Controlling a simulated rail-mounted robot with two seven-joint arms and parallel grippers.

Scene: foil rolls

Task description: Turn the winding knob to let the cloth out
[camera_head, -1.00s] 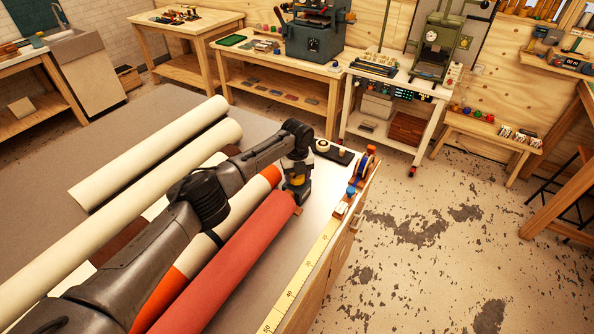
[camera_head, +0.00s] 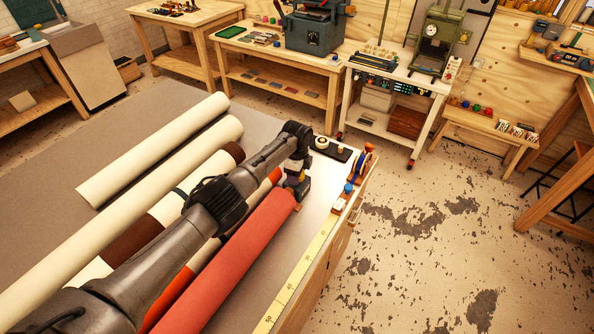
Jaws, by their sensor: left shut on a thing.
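The red cloth roll (camera_head: 240,248) lies lengthwise on the table, its far end towards the right edge. My left gripper (camera_head: 298,200) points down at that far end. It is shut, with a small wood-coloured part just showing at its tips; this looks like the winding knob, but the gripper hides most of it. No cloth end hanging loose from the red roll can be made out. My left arm lies across the neighbouring rolls and hides parts of them. My right gripper is not in view.
Cream rolls (camera_head: 165,150) and a brown-and-white striped roll (camera_head: 172,206) lie to the left. An orange-red roll (camera_head: 180,283) is partly under my arm. A yellow measuring tape (camera_head: 302,272) runs along the table's right edge. A tape dispenser (camera_head: 355,180) stands near the corner. The floor to the right is clear.

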